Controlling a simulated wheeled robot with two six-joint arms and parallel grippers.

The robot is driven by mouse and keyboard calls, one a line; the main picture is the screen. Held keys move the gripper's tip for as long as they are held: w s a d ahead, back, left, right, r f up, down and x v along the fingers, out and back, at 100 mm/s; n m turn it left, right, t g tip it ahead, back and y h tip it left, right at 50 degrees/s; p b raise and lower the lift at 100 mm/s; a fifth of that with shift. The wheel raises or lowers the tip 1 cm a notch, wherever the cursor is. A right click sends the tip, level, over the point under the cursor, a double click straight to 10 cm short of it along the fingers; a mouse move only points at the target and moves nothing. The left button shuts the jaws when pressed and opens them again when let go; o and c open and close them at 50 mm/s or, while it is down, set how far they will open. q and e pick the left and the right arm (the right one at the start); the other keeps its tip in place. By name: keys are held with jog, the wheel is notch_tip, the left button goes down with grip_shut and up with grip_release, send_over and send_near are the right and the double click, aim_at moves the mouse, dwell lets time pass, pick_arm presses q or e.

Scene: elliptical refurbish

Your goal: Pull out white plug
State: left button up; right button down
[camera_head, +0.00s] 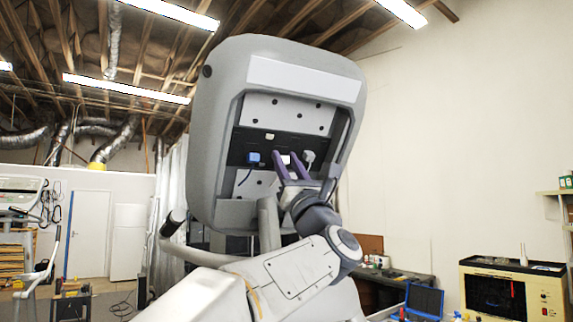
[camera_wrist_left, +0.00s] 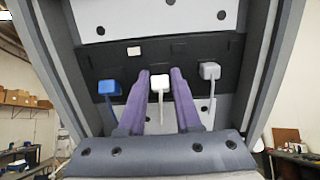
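The white plug (camera_wrist_left: 159,82) sits in the black socket strip (camera_wrist_left: 120,62) inside the grey console, with its cable hanging below. My left gripper (camera_wrist_left: 160,84) reaches toward it, and its two purple fingers stand apart on either side of the plug. In the head view the left gripper (camera_head: 287,160) is in front of the strip, and the white plug (camera_head: 286,159) shows between the fingertips. Whether the fingers touch the plug cannot be told. My right gripper is not in view.
A blue plug (camera_wrist_left: 109,88) is left of the fingers and a light grey plug (camera_wrist_left: 209,71) is right of them, both with cables. The console housing (camera_head: 205,130) surrounds the recess. A workbench (camera_head: 400,276) and a yellowish machine (camera_head: 512,290) stand at the right.

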pick_arm(q)
jog(key=shift+o, duration=1.2)
jog(key=shift+s, duration=0.1)
jog(key=b+v, duration=0.8)
jog(key=v, duration=0.2)
jog(key=shift+f, duration=0.25)
jog(key=shift+s, duration=0.1)
